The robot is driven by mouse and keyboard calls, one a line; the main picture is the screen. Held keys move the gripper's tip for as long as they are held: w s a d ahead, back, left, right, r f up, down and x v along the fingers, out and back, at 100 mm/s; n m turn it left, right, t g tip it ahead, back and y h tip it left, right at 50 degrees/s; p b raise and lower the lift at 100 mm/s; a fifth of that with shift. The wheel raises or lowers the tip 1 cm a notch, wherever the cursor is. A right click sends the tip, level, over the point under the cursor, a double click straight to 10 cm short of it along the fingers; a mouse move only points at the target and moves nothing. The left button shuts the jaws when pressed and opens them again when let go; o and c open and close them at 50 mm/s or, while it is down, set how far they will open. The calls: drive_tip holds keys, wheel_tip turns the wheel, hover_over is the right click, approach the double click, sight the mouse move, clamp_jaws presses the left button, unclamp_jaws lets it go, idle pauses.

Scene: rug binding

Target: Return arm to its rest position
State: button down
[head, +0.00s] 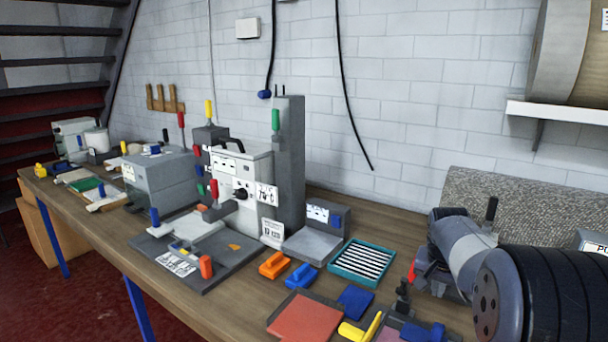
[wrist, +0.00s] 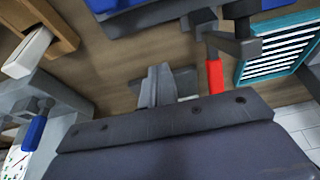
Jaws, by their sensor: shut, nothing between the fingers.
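My gripper (wrist: 158,72) shows in the wrist view, with its two grey fingers together and nothing between them. The dark grey body behind the fingers fills the bottom of that view. Wooden bench top shows around the fingertips; I cannot tell how high they are above it. In the head view a grey rounded arm-like part with a black ribbed section stands at the right, over the bench (head: 395,228). The fingers cannot be made out there.
A teal-rimmed tray (head: 362,262) of white strips lies on the bench; it also shows in the wrist view (wrist: 243,68). A red handle (wrist: 214,77) is close right of the fingers. A grey machine (head: 240,170), orange and blue blocks and a red pad (head: 305,318) crowd the bench.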

wheel_tip(320, 180, down, 2)
drive_tip(key=shift+w+f, duration=0.1)
drive_tip(key=shift+f, duration=0.1)
drive_tip(key=shift+s+a+f+b, duration=0.35)
drive_tip(key=shift+s+a+b, duration=0.2)
drive_tip(key=shift+s, duration=0.2)
drive_tip(key=shift+a+f+t+b, duration=0.1)
drive_tip(key=shift+t+b, duration=0.2)
drive_tip(key=shift+b, duration=0.6)
drive_tip(key=shift+h+b, duration=0.3)
drive_tip(key=shift+b, duration=0.15)
